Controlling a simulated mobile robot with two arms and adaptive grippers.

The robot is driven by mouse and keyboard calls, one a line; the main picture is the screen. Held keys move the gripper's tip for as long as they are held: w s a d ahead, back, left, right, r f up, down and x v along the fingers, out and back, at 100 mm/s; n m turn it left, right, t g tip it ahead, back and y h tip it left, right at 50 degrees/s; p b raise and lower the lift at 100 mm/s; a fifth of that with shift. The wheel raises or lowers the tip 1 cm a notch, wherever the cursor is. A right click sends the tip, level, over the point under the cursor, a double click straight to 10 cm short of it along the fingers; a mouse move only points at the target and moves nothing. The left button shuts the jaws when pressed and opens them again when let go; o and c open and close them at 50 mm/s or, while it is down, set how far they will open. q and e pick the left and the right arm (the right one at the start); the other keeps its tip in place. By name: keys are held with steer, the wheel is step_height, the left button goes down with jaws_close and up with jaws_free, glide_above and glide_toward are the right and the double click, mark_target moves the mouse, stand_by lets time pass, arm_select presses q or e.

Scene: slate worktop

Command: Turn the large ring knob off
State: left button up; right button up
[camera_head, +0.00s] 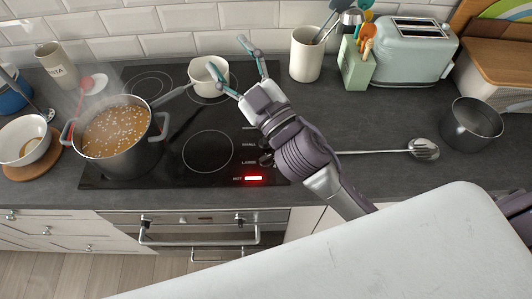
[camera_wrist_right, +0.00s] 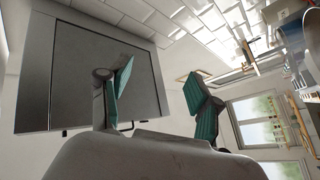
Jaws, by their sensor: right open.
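The cooktop (camera_head: 180,172) is black glass with ring outlines. On its right side stand printed labels, one reading LARGE, beside a dark knob (camera_head: 266,160) partly hidden by my right arm. A red HOT light (camera_head: 253,178) glows near the front edge. A steaming pot (camera_head: 160,122) of brown, bubbling food stands at the left of the cooktop. My right gripper (camera_head: 228,56) is open and empty, above the back right of the cooktop, past the knobs. Its teal pads also show apart in the right wrist view (camera_wrist_right: 162,88). My left gripper is out of view.
A white saucepan (camera_head: 209,78) stands at the back, close to my right gripper's fingers in the picture. A utensil crock (camera_head: 306,55), a green holder (camera_head: 354,68) and a toaster (camera_head: 414,55) line the back. A slotted spoon (camera_head: 424,149) and a dark pot (camera_head: 471,125) lie right.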

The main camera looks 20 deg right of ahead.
steer(key=s+a+r+n+g+y, duration=0.2)
steer(key=a+r+n+g+y, duration=0.1)
steer(key=a+n+g+y, duration=0.25)
steer(key=s+a+r+n+g+y, duration=0.2)
steer(key=s+a+r+n+y, duration=0.15)
steer(key=n+y, duration=0.4)
steer(key=s+a+f+n+g, duration=0.45)
steer(key=a+n+g, duration=0.25)
steer(key=n+g, duration=0.5)
steer(key=n+g+h, duration=0.1)
steer(key=n+h, duration=0.2)
steer(key=h, duration=1.8)
glide_above(266, 157)
step_height(266, 157, down, 18)
step_height(266, 157, down, 12)
steer(key=p, duration=0.4)
steer(key=shift+f, duration=0.65)
